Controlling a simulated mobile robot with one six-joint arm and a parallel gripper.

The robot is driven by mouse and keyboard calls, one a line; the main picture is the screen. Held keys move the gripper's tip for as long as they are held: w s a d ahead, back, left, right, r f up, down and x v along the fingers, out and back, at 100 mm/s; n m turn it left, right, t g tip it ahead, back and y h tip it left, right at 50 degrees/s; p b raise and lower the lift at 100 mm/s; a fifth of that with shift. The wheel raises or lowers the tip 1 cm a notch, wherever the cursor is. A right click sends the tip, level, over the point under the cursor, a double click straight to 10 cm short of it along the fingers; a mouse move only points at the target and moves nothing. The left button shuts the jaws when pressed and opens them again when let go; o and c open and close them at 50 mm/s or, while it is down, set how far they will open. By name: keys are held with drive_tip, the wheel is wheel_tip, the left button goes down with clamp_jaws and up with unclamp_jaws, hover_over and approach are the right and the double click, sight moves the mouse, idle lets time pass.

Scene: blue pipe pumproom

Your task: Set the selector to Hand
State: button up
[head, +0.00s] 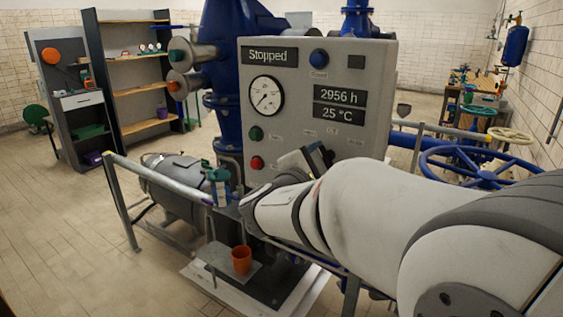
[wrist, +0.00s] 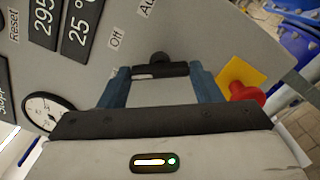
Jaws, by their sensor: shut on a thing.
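The selector (wrist: 172,69) is a dark bar-shaped knob on the grey control panel (head: 300,75), in the middle of the wrist view. My gripper (wrist: 158,76) is at the panel, its two blue-grey fingers on either side of the knob and shut on it. A pale mark shows near the knob's left end. The label "Off" (wrist: 115,40) is up-left of the knob, and a partly cut "Au..." label (wrist: 147,8) is above it. I cannot read a Hand label. In the head view my gripper (head: 311,160) reaches the panel's lower part and the selector is mostly hidden.
A red mushroom button (wrist: 248,94) on a yellow plate is right of the gripper in the wrist view. A gauge (head: 266,96), a "Stopped" display (head: 269,57), and green and red buttons (head: 257,162) share the panel. A railing (head: 155,178) and blue handwheel (head: 485,172) stand nearby.

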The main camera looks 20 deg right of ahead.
drive_tip(key=c, duration=0.4)
drive_tip(key=shift+o, duration=0.2)
drive_tip(key=shift+f+n+b, duration=0.15)
drive_tip(key=shift+n+b, duration=0.15)
drive_tip(key=shift+b, duration=0.25)
drive_tip(key=shift+n, duration=0.6)
drive_tip(key=o, duration=1)
